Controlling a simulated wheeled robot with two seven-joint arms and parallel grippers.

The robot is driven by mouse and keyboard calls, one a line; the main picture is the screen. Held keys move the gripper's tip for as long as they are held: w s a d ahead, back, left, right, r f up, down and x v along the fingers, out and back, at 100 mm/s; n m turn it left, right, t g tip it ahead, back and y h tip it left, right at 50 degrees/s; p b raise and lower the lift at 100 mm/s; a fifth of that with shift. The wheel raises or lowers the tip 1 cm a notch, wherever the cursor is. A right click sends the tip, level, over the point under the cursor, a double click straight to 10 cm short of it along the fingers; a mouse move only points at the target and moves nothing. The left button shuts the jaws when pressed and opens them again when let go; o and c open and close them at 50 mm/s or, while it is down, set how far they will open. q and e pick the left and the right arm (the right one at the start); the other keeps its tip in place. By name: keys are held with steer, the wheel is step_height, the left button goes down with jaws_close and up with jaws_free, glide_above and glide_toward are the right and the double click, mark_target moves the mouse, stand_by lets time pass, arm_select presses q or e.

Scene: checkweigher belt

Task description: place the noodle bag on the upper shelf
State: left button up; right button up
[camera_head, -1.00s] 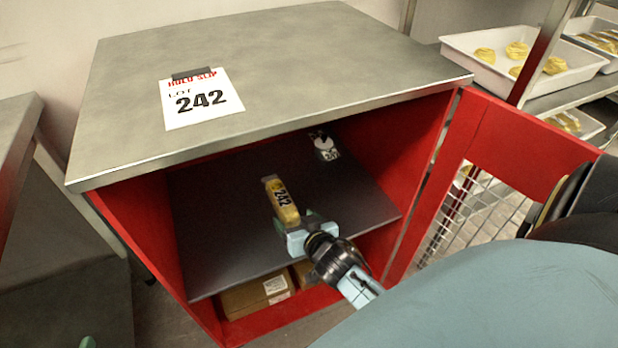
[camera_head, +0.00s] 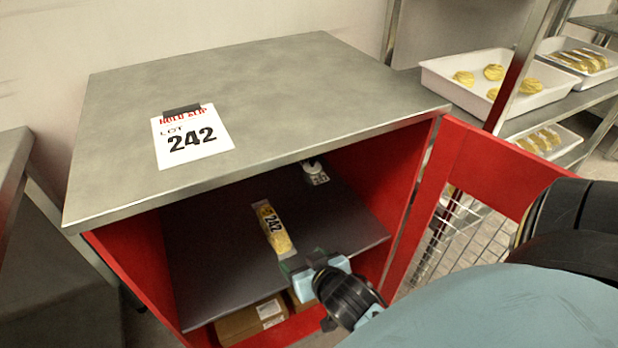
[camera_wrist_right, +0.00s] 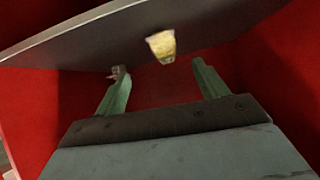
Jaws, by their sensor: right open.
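The noodle bag (camera_head: 272,228), yellow with a white "242" label, lies on the dark upper shelf (camera_head: 210,262) inside the red cabinet. Its near end also shows in the right wrist view (camera_wrist_right: 161,47), ahead of and between my fingers. My right gripper (camera_head: 302,258) is open and empty at the shelf's front edge, just short of the bag's near end. In the right wrist view its two green fingers (camera_wrist_right: 158,78) are spread wide, with a gap to the bag. My left gripper is not in view.
A small labelled item (camera_head: 315,173) sits at the shelf's back right. Cardboard boxes (camera_head: 245,318) are below. The steel top (camera_head: 270,85) overhangs the opening, with a "LOT 242" slip (camera_head: 192,137). The red mesh door (camera_head: 490,165) stands open at right.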

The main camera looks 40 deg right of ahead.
steer(key=s+a+r+n+g+y, duration=0.3)
steer(key=s+a+r+n+g, duration=0.2)
steer(key=s, duration=0.4)
steer(key=shift+s+a, duration=0.3)
steer(key=shift+a, duration=0.35)
steer(key=shift+f, duration=0.1)
